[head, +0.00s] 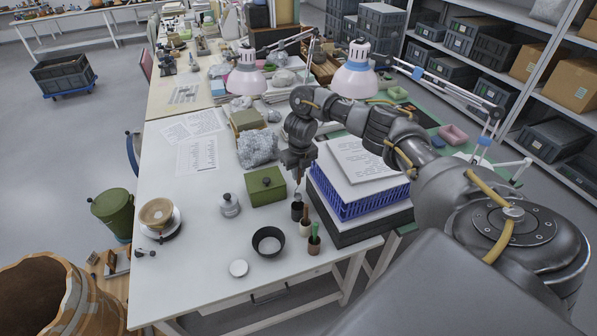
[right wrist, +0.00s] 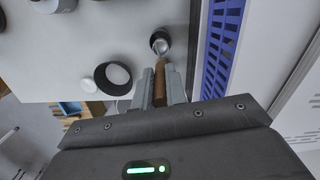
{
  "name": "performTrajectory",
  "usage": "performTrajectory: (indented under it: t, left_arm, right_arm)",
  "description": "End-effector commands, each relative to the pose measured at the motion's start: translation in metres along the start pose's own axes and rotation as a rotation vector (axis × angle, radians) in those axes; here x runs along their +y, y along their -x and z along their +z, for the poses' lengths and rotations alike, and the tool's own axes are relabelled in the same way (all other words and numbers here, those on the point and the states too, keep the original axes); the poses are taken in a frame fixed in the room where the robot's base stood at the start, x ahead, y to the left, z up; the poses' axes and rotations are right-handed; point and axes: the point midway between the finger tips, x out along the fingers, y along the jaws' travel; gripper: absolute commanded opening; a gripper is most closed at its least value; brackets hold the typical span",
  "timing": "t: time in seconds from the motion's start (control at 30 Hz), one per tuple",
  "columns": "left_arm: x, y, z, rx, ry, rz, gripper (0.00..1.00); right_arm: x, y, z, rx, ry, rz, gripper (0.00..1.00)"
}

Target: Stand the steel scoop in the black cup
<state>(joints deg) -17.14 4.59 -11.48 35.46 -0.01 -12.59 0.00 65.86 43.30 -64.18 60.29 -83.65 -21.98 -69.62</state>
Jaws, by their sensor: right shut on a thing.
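The black cup (head: 297,212) stands upright on the white table, left of the blue crate. My right gripper (head: 298,179) is above it, pointing down, shut on the steel scoop (head: 297,196). In the right wrist view a brown length (right wrist: 160,84) shows between the fingers. Beyond the fingertips the scoop's shiny steel part (right wrist: 160,44) shows at the mouth of the black cup (right wrist: 163,34). I cannot tell how deep it is in the cup or whether it touches. My left gripper is not in view.
A black bowl (head: 268,241), white lid (head: 238,268) and green box (head: 265,186) are left. The blue crate (head: 350,203) is close on the right.

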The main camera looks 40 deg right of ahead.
Motion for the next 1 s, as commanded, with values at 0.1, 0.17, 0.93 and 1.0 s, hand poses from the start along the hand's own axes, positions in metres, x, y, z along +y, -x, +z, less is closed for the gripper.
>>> performTrajectory:
  t: [0.1, 0.17, 0.93, 1.0]
  left_arm:
    - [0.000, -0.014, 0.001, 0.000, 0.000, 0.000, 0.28]
    - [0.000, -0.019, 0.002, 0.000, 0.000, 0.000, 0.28]
    - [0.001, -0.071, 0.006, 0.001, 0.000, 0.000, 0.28]
    - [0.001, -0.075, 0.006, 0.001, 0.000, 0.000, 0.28]
  right_arm:
    - [0.001, -0.015, -0.001, 0.000, 0.000, 0.001, 0.00]
    - [0.001, -0.020, -0.002, 0.000, 0.000, 0.001, 0.00]
    - [0.002, -0.084, -0.008, -0.001, 0.001, 0.000, 0.00]
    - [0.002, -0.089, -0.008, 0.000, 0.001, 0.000, 0.00]
